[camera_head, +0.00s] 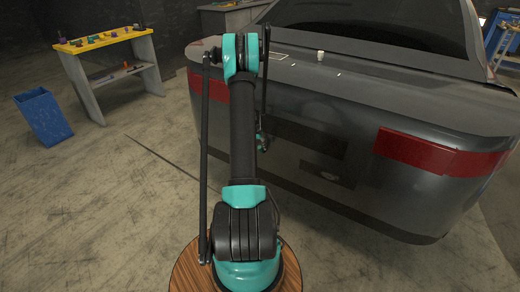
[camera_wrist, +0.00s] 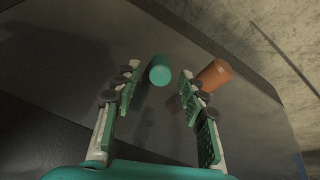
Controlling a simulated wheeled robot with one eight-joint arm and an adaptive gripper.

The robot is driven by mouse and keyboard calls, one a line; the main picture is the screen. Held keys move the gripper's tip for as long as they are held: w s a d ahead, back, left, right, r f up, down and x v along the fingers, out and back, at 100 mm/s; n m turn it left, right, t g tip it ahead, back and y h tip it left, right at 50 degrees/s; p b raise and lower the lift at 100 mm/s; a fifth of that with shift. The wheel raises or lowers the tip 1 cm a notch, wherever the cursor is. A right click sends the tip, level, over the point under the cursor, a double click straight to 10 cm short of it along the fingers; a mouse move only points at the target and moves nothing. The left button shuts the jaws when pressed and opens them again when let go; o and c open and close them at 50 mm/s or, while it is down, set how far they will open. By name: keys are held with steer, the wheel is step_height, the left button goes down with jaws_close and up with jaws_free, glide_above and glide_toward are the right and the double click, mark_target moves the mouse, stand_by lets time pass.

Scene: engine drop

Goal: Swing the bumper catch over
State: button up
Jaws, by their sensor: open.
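No part is clearly recognisable as the bumper catch. In the wrist view, a round teal knob-like piece (camera_wrist: 160,76) shows between my fingertips, apart from both fingers in the picture. An orange-brown cylinder (camera_wrist: 214,74) stands just right of the right finger, against a dark grey surface. I cannot tell whether either piece belongs to the catch. My gripper (camera_wrist: 158,72) is open, with nothing held between its green pads. In the head view, my gripper (camera_head: 262,141) is small and partly hidden behind my arm, near the car's dark rear (camera_head: 318,128).
The grey car fills the right, with a red tail light (camera_head: 425,153) and a small pale cylinder (camera_head: 320,56) on its rear deck. A yellow-topped bench (camera_head: 105,39) with tools and a blue bin (camera_head: 45,117) stand left. The floor between is clear.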

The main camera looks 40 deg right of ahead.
steer(key=shift+x, duration=1.15)
jaws_close()
